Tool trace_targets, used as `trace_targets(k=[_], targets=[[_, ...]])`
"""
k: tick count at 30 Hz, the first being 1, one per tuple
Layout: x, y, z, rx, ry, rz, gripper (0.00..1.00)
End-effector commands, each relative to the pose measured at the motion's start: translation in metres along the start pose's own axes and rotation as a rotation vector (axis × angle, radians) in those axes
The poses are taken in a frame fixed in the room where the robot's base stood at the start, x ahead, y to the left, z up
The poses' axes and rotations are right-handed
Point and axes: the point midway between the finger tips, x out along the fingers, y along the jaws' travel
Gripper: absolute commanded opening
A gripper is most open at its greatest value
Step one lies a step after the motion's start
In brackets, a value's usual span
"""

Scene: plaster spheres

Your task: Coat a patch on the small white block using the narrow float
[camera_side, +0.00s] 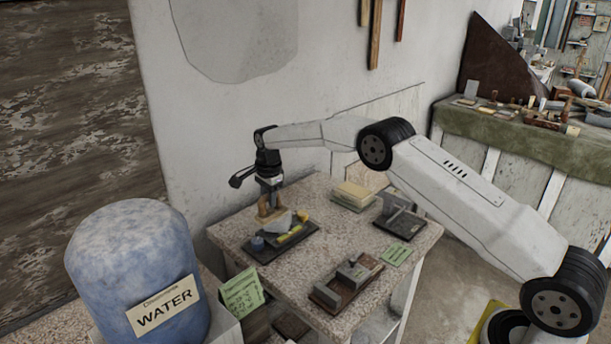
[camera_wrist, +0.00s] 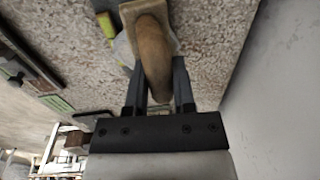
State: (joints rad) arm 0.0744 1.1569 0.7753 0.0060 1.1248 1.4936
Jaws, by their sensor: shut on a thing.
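My gripper (camera_side: 269,186) is shut on the wooden handle of a float (camera_side: 264,207), low over the left part of the table. In the wrist view the gripper (camera_wrist: 160,88) has its two dark fingers on either side of the curved brown handle of the float (camera_wrist: 153,52), whose pale base is at the top of the picture. Part of a pale piece (camera_wrist: 122,48) shows beside the handle, mostly hidden. The float's working face is hidden.
The speckled table (camera_side: 318,215) carries a dark tray (camera_side: 292,243) with a blue item (camera_side: 257,243) and a yellow one (camera_side: 303,215). A wooden holder with a grey block (camera_side: 352,271), stacked cream slabs (camera_side: 353,194) and a dark plate (camera_side: 402,224) stand rightward. The wall is close behind.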

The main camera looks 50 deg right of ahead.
Motion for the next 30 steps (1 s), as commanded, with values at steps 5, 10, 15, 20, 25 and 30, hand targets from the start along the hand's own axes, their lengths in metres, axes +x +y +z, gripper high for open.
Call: trace_targets(k=[5,10,15,20,25,30], targets=[[0.001,0.001,-0.008,0.002,0.001,0.002,0.0],[-0.001,0.0,-0.017,0.002,0.0,0.001,0.0],[-0.002,0.0,-0.021,0.001,0.0,0.0,0.0],[-0.002,0.0,-0.021,0.0,0.0,-0.001,0.0],[-0.003,-0.001,-0.02,0.0,0.0,-0.002,0.0],[-0.006,-0.002,-0.014,-0.001,0.0,-0.002,0.0]])
